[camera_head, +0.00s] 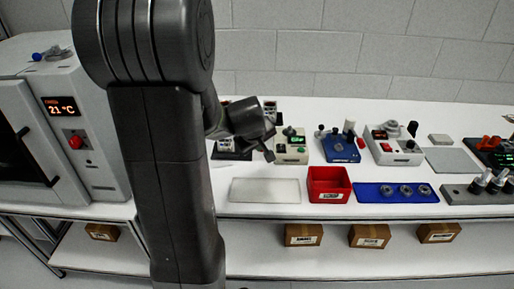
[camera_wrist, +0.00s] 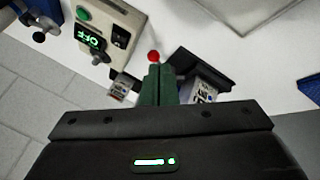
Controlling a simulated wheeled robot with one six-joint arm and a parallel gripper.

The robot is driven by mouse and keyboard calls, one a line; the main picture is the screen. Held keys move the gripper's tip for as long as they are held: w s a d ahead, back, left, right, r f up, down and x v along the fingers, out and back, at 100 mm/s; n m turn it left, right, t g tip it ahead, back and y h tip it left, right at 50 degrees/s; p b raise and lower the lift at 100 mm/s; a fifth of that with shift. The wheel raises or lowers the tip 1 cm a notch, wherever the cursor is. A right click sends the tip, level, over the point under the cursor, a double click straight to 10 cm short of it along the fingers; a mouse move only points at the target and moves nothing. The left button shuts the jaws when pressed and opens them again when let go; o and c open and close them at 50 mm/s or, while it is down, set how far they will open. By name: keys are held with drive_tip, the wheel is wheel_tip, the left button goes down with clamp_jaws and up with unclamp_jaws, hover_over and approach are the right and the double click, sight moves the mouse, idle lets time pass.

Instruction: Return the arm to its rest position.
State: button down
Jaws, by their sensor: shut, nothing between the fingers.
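My gripper (camera_head: 266,142) is on the left side of the bench in the head view, above the devices near the back. In the wrist view my gripper (camera_wrist: 157,84) shows at the bottom middle with its fingers together and nothing between them. Beyond the fingertips are a dark device with a white labelled part (camera_wrist: 205,92) and a small red ball-shaped knob (camera_wrist: 154,57). A beige box with a green button and a lit display reading OFF (camera_wrist: 90,38) is up and to the left. My dark arm covers part of the bench in the head view.
A red bin (camera_head: 329,197), a blue mat (camera_head: 372,193) with several metal rings and a pale plate (camera_head: 264,191) lie along the front. A blue fixture (camera_head: 340,150) and a beige box (camera_head: 398,152) stand behind. A chamber reading 21 °C (camera_head: 90,130) stands at the left.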

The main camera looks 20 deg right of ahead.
drive_tip(key=shift+s+r, duration=0.3)
drive_tip(key=shift+r, duration=0.1)
drive_tip(key=shift+f, duration=0.1)
